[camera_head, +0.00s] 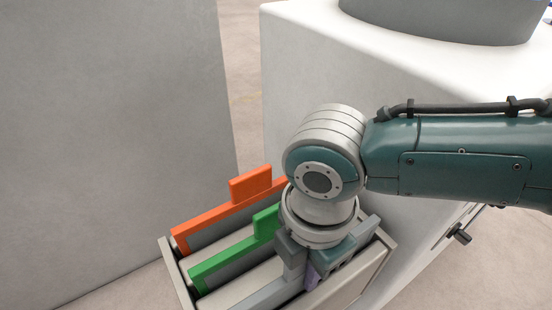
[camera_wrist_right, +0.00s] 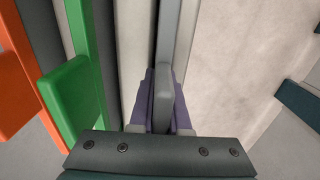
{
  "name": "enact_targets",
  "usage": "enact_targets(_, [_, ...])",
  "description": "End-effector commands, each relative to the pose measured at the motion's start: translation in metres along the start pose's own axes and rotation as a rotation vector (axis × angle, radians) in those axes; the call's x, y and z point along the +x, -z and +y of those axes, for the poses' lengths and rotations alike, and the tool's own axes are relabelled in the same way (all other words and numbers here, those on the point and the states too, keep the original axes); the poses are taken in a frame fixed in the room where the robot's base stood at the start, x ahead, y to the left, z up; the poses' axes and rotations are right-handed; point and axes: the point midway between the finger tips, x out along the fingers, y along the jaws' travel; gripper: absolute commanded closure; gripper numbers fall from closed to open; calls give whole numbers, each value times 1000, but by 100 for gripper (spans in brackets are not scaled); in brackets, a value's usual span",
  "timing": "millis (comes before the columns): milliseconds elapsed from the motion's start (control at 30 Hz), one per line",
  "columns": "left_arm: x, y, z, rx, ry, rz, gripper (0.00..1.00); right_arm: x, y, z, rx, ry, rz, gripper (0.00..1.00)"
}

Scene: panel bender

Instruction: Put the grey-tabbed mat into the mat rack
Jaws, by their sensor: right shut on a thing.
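The grey-tabbed mat shows as a grey top bar (camera_head: 268,293) in the head view, running along an opening of the mat rack (camera_head: 171,266). The bar looks roughly level with the rack rim; how deep the mat sits is hidden. In the right wrist view its grey tab (camera_wrist_right: 164,95) stands between the purple fingers. My right gripper (camera_head: 312,277) points down over the rack and is shut on this tab; its fingers (camera_wrist_right: 162,105) touch both sides. My left gripper is not in view.
An orange-tabbed mat (camera_head: 250,183) and a green-tabbed mat (camera_head: 220,261) stand in the rack left of the grey one. A white machine body (camera_head: 300,60) rises behind and right of the rack. A large grey panel (camera_head: 110,130) stands left.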

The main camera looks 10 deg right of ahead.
Motion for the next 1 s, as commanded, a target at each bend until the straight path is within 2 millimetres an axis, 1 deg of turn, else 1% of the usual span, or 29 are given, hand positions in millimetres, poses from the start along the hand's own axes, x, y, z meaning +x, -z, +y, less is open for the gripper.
enact_targets(267, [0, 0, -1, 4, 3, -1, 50, 0, 0, 0, 0, -1, 0, 100])
enact_targets(300, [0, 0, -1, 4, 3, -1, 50, 0, 0, 0, 0, -1, 0, 82])
enact_targets(500, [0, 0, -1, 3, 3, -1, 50, 0, 0, 0, 0, -1, 0, 59])
enact_targets(600, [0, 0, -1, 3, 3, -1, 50, 0, 0, 0, 0, 0, 0, 50])
enact_targets(867, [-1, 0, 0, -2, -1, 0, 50, -2, 0, 0, 0, 0, 0, 50])
enact_targets(967, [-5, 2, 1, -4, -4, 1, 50, -13, 0, 0, 1, -1, 0, 50])
enact_targets(1000, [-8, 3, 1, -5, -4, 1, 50, -20, 0, 1, 0, -3, 1, 50])
